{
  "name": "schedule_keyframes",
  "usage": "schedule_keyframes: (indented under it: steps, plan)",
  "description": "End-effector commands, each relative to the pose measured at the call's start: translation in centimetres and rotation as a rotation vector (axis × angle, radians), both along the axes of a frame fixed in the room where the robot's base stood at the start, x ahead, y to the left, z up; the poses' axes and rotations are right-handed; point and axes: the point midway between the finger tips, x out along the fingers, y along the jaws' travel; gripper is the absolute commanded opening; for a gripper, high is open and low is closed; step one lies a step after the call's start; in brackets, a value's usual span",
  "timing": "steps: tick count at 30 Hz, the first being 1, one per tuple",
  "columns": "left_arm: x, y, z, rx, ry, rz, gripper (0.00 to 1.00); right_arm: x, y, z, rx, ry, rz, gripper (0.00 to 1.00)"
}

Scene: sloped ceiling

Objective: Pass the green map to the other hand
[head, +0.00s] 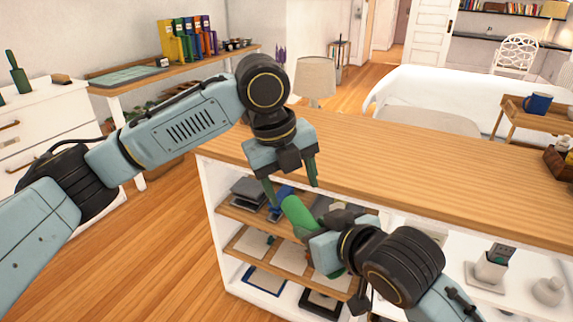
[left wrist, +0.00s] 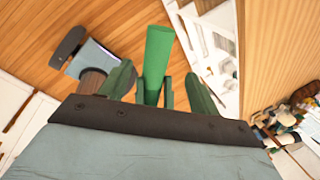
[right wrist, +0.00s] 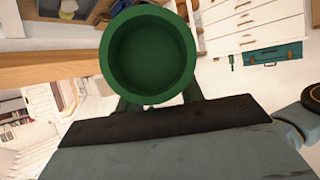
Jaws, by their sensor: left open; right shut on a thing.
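The green map (head: 298,214) is a rolled tube, tilted, with its upper end toward my left gripper. My right gripper (head: 322,240) is shut on it lower down; its fingers are mostly hidden. In the right wrist view the round, hollow end of the map (right wrist: 148,55) fills the upper middle. My left gripper (head: 291,188) is open, pointing down just above the upper end. In the left wrist view the map (left wrist: 158,55) appears in line with the gap between the open fingers (left wrist: 160,88). I cannot tell whether they touch it.
A wood-topped shelf unit (head: 430,175) stands close behind and below the grippers, with books and frames on its shelves. A side desk (head: 110,90) with colored binders (head: 188,38) is at the back left. Open floor (head: 160,240) lies at left.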

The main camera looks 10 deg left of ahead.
Motion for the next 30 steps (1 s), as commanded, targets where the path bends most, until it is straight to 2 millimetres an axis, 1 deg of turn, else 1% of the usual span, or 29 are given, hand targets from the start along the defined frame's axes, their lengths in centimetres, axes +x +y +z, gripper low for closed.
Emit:
schedule_keyframes:
  steps: [1,3,9,15,23,24,25,30]
  plan:
    - [0.1,-0.2,-1.1,-0.001,0.005,0.001,0.62,0.0,0.0,0.0,0.0,0.0,0.0,0.15]
    - [0.3,-0.5,-2.4,0.0,0.003,0.001,0.62,0.0,0.0,0.0,0.0,0.0,0.0,0.15]
    - [0.8,-1.1,-5.2,-0.001,0.003,0.002,0.62,0.0,0.0,0.0,0.001,-0.001,0.0,0.15]
    - [1.0,-1.3,-6.4,-0.001,0.0,0.002,0.62,0.0,0.0,0.0,0.001,-0.001,0.0,0.15]
    - [1.0,-1.4,-6.6,-0.002,-0.001,0.002,0.62,0.0,0.0,0.0,0.001,-0.001,0.0,0.15]
    - [1.0,-1.4,-6.6,-0.002,-0.001,0.002,0.61,0.0,0.0,0.0,0.001,-0.001,0.0,0.15]
    - [1.0,-1.4,-6.6,-0.002,-0.001,0.002,0.57,0.0,0.0,0.0,0.001,-0.001,0.0,0.15]
    - [1.0,-1.4,-6.6,-0.002,-0.001,0.003,0.35,0.0,0.0,0.0,0.001,-0.001,0.0,0.15]
